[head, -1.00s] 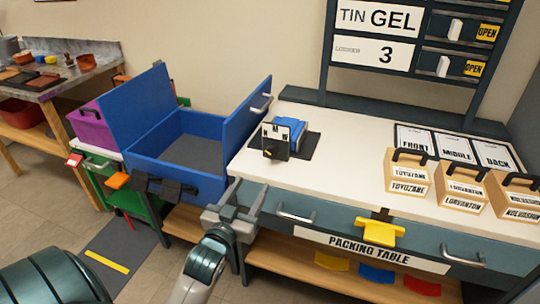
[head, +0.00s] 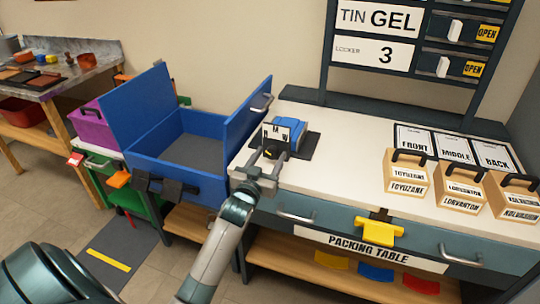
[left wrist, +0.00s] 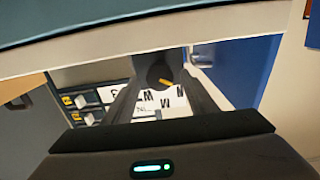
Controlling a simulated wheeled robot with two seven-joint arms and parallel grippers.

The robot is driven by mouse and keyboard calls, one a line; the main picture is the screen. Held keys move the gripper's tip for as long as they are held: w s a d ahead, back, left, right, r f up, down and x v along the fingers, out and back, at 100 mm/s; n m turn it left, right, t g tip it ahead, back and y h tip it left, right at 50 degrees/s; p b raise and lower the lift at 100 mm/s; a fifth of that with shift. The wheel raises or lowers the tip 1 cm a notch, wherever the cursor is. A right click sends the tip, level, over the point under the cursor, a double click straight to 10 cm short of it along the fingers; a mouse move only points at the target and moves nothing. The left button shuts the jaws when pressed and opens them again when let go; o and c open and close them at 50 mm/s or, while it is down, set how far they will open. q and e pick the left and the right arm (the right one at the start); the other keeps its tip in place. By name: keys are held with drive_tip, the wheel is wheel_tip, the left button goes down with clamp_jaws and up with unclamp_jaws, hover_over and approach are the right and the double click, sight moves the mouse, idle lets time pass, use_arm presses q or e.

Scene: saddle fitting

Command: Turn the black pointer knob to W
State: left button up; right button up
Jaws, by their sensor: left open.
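The black pointer knob (left wrist: 158,76) with a yellow pointer line shows in the left wrist view, between the fingers of my left gripper (left wrist: 163,88). White letter labels (left wrist: 165,99) lie around it; the line slants, and I cannot tell for sure which letter it points at. In the head view the knob sits on the front of a small blue unit (head: 290,131) with a white lettered plate (head: 277,133), and is mostly hidden by the gripper. My left gripper (head: 267,158) is open, its fingers reaching to either side of the knob; contact cannot be told. My right gripper is not in view.
The unit stands on a dark mat on the white packing table (head: 340,160). An open blue box (head: 180,178) is close on the left. Labelled wooden blocks (head: 408,175) and cards are at the right. The tabletop between is clear.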

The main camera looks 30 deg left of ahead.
use_arm(q)
drive_tip(key=shift+w, duration=0.35)
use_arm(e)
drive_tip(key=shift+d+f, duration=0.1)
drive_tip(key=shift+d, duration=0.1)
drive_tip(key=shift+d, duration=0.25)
use_arm(q)
drive_tip(key=c, duration=1)
drive_tip(key=shift+c, duration=0.2)
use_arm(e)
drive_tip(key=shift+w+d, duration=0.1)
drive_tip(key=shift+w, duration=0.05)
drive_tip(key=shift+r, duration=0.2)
